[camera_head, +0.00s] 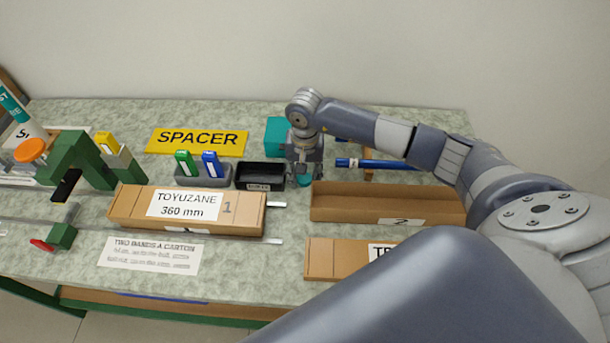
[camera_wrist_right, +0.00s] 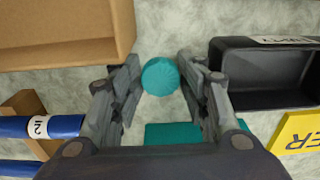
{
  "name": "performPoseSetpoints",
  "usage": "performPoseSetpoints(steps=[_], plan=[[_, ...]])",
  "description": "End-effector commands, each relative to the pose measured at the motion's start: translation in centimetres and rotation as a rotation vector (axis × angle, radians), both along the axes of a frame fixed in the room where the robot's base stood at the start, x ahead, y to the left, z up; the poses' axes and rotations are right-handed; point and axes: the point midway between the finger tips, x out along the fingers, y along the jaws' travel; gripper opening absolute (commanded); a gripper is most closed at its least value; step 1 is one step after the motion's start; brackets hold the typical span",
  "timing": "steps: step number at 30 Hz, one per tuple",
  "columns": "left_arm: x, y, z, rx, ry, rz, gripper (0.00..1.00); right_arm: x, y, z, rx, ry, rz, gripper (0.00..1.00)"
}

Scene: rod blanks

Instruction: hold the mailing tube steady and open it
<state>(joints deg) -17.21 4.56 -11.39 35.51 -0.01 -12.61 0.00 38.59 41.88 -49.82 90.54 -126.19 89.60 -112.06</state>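A blue tube (camera_head: 385,164) with a white label band lies behind the open carton at the right. Its labelled end also shows in the right wrist view (camera_wrist_right: 55,126). A second blue tube is partly visible behind it. A white and teal tube (camera_head: 18,110) stands tilted at the far left, cut by the picture edge. I cannot tell which is the mailing tube. My right gripper (camera_wrist_right: 159,72) points down at the table, open around a round ridged teal piece (camera_wrist_right: 160,77); narrow gaps show on both sides. My left gripper is out of view.
An empty open carton (camera_head: 390,204) and a black bin (camera_head: 260,175) flank the right gripper. A teal block (camera_head: 277,135) is behind it. A closed carton (camera_head: 185,210), yellow SPACER sign (camera_head: 197,141) and green fixture (camera_head: 85,160) fill the left.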

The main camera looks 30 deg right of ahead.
Motion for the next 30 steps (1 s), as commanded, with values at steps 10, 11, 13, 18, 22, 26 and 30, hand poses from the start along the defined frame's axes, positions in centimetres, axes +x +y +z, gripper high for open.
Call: performPoseSetpoints(steps=[10,11,13,18,22,26,30], plan=[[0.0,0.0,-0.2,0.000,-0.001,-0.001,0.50,-0.8,0.2,-1.1,0.000,0.022,0.003,0.41],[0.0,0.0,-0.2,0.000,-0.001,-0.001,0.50,-0.8,0.2,-1.1,0.000,0.022,0.004,0.41],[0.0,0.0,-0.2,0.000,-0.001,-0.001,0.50,-0.8,0.2,-1.1,0.000,0.022,0.004,0.41],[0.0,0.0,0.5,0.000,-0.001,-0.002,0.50,-0.8,0.2,-0.5,0.000,0.024,0.004,0.41],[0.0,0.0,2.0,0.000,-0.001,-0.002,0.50,-0.8,0.2,0.8,0.000,0.025,0.003,0.41],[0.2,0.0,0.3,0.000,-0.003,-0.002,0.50,-0.4,0.0,3.6,-0.002,0.010,0.005,0.41],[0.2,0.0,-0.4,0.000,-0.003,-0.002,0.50,-0.4,0.1,7.0,-0.002,0.010,0.004,0.41]])
